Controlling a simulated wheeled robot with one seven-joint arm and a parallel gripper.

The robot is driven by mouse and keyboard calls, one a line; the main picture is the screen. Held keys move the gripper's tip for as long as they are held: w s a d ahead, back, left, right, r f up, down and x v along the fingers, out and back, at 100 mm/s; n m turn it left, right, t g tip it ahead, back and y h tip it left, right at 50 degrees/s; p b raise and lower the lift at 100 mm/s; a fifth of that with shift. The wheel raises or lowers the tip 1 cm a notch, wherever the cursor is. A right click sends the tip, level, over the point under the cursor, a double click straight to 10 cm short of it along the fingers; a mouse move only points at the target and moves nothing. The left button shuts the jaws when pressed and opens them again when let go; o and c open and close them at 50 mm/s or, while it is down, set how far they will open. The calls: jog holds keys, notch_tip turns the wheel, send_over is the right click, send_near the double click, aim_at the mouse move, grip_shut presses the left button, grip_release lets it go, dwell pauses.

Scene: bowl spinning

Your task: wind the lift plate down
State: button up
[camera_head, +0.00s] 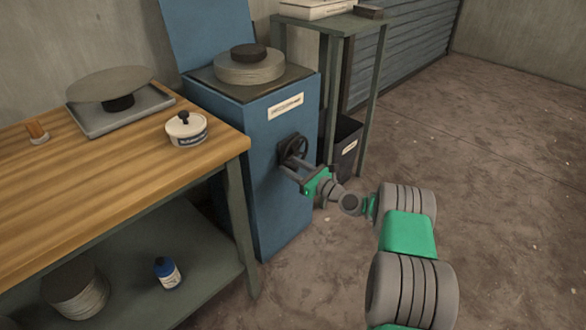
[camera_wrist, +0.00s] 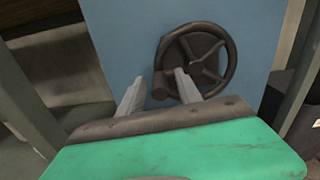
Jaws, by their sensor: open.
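A blue cabinet (camera_head: 275,165) stands right of the workbench. Its top is a dark square plate (camera_head: 212,78) bearing a round grey disc (camera_head: 250,70) with a dark cap; I cannot tell which part is the lift plate. A dark handwheel (camera_head: 294,147) is on the cabinet's front and also shows in the wrist view (camera_wrist: 212,70). A short dark crank knob (camera_wrist: 160,86) sticks out at its lower left rim. My gripper (camera_head: 290,165) is open at the handwheel. In the wrist view its fingertips (camera_wrist: 160,78) lie either side of the knob; contact cannot be told.
A wooden workbench (camera_head: 100,190) at left holds a grey disc on a stand (camera_head: 108,84) and a white tub (camera_head: 186,130). A green-grey metal table (camera_head: 340,25) and a dark bin (camera_head: 346,140) stand close right of the cabinet. The floor at right is clear.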

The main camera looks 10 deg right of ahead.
jog(key=shift+c, duration=0.4)
grip_shut()
jog(key=shift+f, duration=0.15)
